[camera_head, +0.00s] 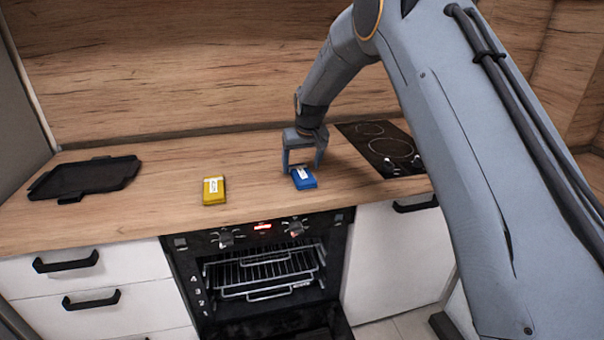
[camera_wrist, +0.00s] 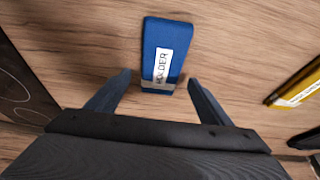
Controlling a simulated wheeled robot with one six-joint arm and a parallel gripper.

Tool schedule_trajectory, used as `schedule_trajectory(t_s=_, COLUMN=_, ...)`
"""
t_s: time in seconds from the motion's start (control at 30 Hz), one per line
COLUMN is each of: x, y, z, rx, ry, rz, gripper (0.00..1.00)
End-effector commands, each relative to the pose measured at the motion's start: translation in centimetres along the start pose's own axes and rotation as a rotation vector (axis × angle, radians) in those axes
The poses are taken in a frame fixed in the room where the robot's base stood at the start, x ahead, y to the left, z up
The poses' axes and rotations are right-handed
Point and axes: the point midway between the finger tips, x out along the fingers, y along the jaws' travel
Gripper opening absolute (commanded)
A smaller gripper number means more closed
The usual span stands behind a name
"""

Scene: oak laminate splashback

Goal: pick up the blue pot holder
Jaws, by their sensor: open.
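The blue pot holder (camera_head: 304,178) lies flat on the wooden counter, near its front edge and left of the black hob. It has a white label, and in the wrist view the blue pot holder (camera_wrist: 166,48) lies just ahead of the fingertips, with part of the label reading "HOLDER". My gripper (camera_head: 301,170) is open and empty, pointing down at the pot holder. In the wrist view my gripper's fingers (camera_wrist: 158,80) are spread to either side of the pot holder's near end. I cannot tell whether they touch it.
A yellow labelled block (camera_head: 214,191) lies left of the pot holder, also in the wrist view (camera_wrist: 297,86). A black tray (camera_head: 86,179) sits at the far left. The black hob (camera_head: 385,148) is close on the right. An open oven (camera_head: 265,270) is below the counter's front edge.

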Motion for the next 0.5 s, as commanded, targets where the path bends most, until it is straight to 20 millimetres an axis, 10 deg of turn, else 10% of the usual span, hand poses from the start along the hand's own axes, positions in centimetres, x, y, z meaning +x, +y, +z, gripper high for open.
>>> schedule_trajectory(t_s=0.5, x=2.0, y=0.0, z=0.1, rx=0.000, ry=0.000, rz=0.000, gripper=0.67)
